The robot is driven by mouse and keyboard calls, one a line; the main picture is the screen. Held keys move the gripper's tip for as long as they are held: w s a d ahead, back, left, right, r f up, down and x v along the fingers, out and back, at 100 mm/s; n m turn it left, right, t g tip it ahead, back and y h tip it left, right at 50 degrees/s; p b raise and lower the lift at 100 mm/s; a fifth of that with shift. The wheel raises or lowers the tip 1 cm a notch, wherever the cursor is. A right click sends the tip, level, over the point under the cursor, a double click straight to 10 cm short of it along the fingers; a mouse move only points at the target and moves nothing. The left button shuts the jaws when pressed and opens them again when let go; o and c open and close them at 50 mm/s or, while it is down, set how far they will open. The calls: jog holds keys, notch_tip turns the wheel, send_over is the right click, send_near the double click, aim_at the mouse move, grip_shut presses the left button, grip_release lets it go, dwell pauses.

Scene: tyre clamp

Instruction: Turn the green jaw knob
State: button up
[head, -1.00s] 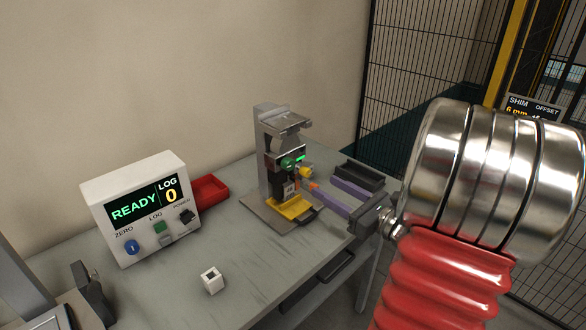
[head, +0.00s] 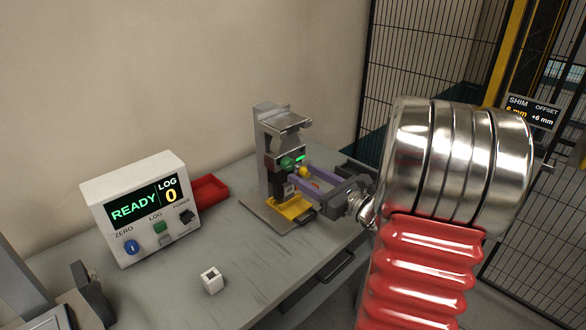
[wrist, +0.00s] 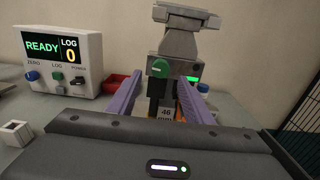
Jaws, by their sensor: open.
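The green jaw knob (head: 287,163) is on the front of the grey clamp stand (head: 268,150). It also shows in the wrist view (wrist: 160,68), straight ahead between my purple fingers. My gripper (head: 299,175) is open, with its two purple fingers pointing at the clamp. In the wrist view my gripper (wrist: 160,92) spans the knob with the fingertips spread to either side and a little below it. I cannot tell whether the tips reach the knob.
A white readout box (head: 140,208) shows READY and LOG 0. A red tray (head: 207,189) lies behind it. A small white hollow block (head: 212,281) stands on the grey table (head: 180,295). A yellow plate (head: 291,207) is at the clamp's base. A mesh fence (head: 430,50) stands behind.

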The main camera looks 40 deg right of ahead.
aim_at(291, 167)
jog(key=w, duration=0.5)
jog(key=shift+w+a, duration=0.3)
jog(key=shift+a, duration=0.05)
jog(key=shift+c, duration=0.4)
jog(key=c, duration=1)
jog(key=shift+m, duration=0.4)
jog(key=o, duration=1.1)
